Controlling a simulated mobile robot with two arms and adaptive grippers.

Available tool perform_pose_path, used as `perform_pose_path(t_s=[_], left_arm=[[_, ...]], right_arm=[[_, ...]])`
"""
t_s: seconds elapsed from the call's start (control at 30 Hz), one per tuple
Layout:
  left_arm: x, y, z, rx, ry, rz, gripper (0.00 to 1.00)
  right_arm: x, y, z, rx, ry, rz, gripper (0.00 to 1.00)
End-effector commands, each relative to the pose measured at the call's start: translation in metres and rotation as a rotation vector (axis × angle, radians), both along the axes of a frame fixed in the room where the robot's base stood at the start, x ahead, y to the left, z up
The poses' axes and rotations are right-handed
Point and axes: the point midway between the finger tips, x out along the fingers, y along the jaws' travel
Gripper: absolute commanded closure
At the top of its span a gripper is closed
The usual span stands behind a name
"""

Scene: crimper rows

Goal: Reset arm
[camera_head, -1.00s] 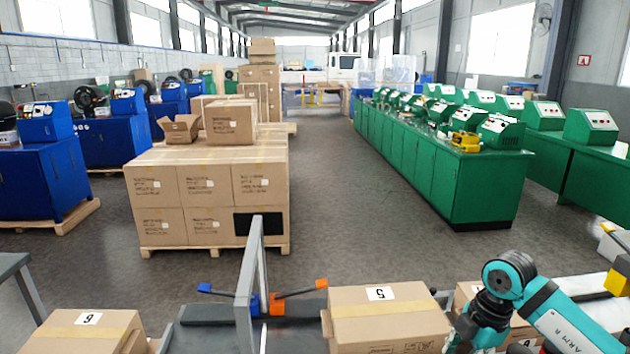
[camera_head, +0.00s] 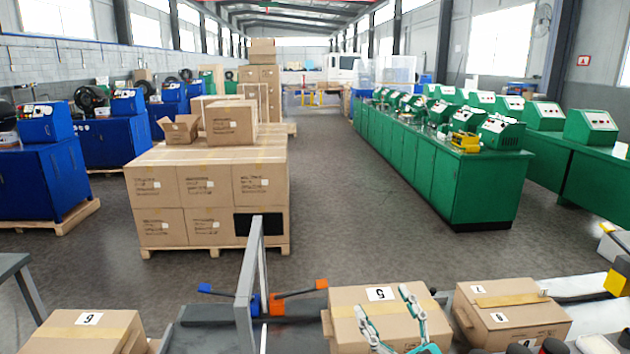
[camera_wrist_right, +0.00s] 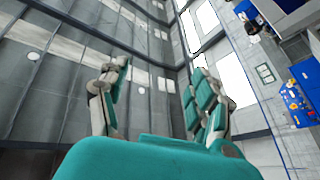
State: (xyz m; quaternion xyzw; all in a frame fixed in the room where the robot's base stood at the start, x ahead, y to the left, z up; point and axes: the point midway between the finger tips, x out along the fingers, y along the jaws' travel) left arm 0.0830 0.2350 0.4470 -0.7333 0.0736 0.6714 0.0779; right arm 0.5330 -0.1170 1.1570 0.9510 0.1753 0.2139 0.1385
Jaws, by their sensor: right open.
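My right gripper (camera_head: 388,312) shows at the bottom of the head view, in front of the box marked 5 (camera_head: 350,302). Its two teal and grey fingers stand up and apart, with nothing between them. In the right wrist view the open gripper (camera_wrist_right: 160,100) faces the grey wall and windows, and no object is near its fingers. Whether it touches the box cannot be told. My left gripper is not in view.
A second box (camera_head: 512,312) sits at the lower right and a box marked 6 (camera_head: 85,333) at the lower left. A grey upright post (camera_head: 246,285) stands between them, near a blue handle and an orange handle (camera_head: 300,291).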

Motion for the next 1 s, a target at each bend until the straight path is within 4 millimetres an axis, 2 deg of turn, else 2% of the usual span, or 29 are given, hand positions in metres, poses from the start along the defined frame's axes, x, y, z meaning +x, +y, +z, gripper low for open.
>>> perform_pose_path(t_s=[0.03,0.07,0.1,0.17,0.2,0.3,0.4,0.5,0.6,0.87,1.0], left_arm=[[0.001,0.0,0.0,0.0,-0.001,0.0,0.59],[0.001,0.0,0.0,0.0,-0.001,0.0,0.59],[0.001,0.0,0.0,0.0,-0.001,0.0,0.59],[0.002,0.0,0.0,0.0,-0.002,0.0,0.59],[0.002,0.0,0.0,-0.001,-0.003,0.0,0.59],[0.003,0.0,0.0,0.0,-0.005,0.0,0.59],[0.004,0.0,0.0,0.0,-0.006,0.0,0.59],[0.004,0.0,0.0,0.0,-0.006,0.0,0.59],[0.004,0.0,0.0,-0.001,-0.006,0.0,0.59],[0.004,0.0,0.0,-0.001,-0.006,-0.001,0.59],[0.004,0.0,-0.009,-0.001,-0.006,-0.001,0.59]], right_arm=[[-0.002,-0.024,-0.023,0.058,0.112,-0.123,0.35],[-0.004,-0.039,-0.039,0.078,0.186,-0.193,0.35],[-0.009,-0.057,-0.063,0.099,0.293,-0.282,0.35],[-0.024,-0.079,-0.101,0.109,0.463,-0.388,0.35],[-0.038,-0.089,-0.127,0.106,0.576,-0.441,0.35],[-0.079,-0.104,-0.183,0.076,0.846,-0.523,0.35],[-0.12,-0.107,-0.221,0.032,1.058,-0.544,0.35],[-0.156,-0.105,-0.246,-0.009,1.223,-0.536,0.35],[-0.189,-0.102,-0.263,-0.046,1.358,-0.514,0.35],[-0.266,-0.088,-0.286,-0.139,1.645,-0.412,0.35],[-0.259,-0.087,-0.331,-0.151,1.667,-0.408,0.35]])
